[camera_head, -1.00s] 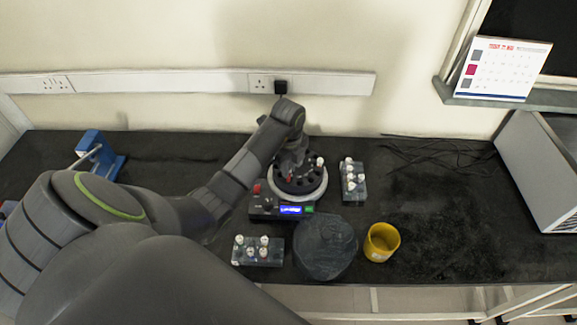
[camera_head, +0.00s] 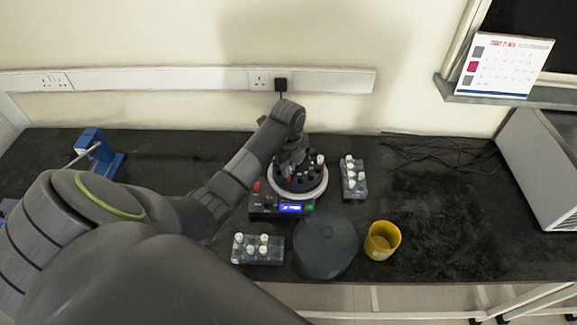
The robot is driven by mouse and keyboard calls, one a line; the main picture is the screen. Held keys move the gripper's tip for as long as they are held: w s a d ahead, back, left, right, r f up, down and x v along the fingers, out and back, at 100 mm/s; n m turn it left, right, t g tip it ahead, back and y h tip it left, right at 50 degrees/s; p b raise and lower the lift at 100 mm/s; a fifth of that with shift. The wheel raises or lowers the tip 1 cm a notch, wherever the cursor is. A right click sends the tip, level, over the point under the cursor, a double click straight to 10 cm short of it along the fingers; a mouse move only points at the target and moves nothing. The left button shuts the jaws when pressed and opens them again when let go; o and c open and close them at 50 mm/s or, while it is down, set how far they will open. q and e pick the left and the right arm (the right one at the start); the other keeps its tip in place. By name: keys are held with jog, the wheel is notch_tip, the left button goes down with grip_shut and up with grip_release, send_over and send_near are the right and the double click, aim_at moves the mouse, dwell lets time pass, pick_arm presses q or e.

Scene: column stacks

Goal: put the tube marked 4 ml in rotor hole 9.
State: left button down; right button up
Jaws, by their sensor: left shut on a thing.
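The centrifuge (camera_head: 272,202) stands near the middle of the bench, with a blue display at its front. Its dark round rotor (camera_head: 308,183) is uncovered inside a pale ring. A white-capped tube (camera_head: 320,159) stands at the rotor's far right. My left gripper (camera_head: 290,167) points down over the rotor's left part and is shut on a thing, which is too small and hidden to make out. I cannot read hole numbers or tube markings. My right gripper is not in view.
A tube rack (camera_head: 257,250) with white-capped tubes lies front left, another rack (camera_head: 354,180) right of the centrifuge. The dark round lid (camera_head: 325,247) and a yellow cup (camera_head: 382,240) are in front. A blue device (camera_head: 100,152) stands left. The bench's right part is mostly clear.

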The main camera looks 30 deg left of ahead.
pick_arm(q)
jog(key=shift+f+b, duration=0.75)
jog(key=shift+f, duration=0.35)
jog(key=c, duration=1.3)
grip_release()
jog(key=shift+o, duration=0.2)
jog(key=shift+o, duration=1.3)
